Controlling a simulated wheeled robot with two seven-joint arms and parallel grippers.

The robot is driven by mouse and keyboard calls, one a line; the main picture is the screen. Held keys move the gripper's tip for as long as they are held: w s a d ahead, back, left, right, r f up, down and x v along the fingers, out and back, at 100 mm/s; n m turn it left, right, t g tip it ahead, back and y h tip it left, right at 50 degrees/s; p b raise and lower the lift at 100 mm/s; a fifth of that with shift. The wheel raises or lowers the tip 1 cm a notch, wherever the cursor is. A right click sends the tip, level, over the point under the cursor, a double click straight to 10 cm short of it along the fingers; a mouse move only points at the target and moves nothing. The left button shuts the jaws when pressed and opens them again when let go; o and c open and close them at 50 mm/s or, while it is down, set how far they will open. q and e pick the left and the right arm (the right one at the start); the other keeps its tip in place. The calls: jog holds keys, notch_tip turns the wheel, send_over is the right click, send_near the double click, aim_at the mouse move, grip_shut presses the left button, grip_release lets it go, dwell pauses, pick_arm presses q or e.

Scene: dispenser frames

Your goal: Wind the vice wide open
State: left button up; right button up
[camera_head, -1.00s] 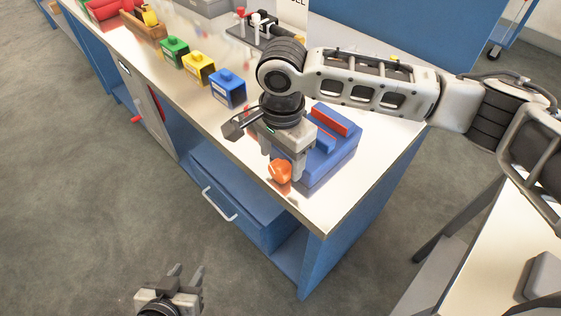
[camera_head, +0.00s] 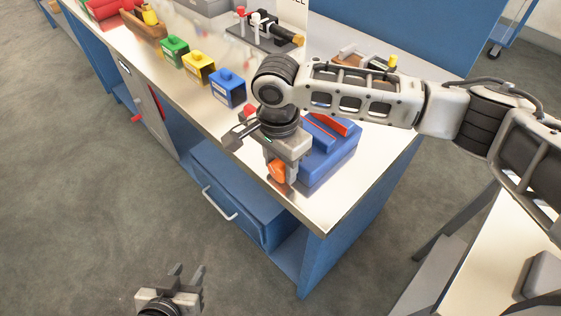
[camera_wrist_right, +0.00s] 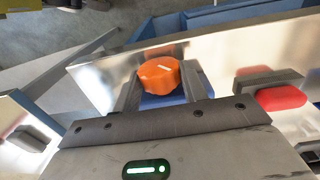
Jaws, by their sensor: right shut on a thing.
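The blue vice (camera_head: 335,155) with red jaw strips (camera_head: 326,124) stands near the right end of the bench. My right arm partly covers it, so I cannot tell how wide its jaws stand apart. Its orange knob (camera_head: 277,171) faces the front edge of the bench. My right gripper (camera_head: 281,174) points down and is shut on the knob. In the right wrist view the orange knob (camera_wrist_right: 160,76), with a white mark on top, sits between the two fingers. My left gripper (camera_head: 187,271) is open and empty, low in front of the bench.
Blue (camera_head: 228,90), yellow (camera_head: 198,67) and green (camera_head: 174,50) blocks stand in a row left of my right gripper. A black fixture (camera_head: 265,35) stands behind. A drawer (camera_head: 240,195) is below the bench top. The bench's front right corner (camera_head: 325,222) is clear.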

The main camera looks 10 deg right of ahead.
jog(key=g+h, duration=0.2)
jog(key=shift+w+a+g, duration=0.15)
jog(key=shift+w+g, duration=0.1)
jog(key=shift+g, duration=0.15)
jog(key=o, duration=1)
jog(key=shift+c, duration=0.2)
jog(key=v, duration=1.6)
jog(key=shift+a+f, duration=0.1)
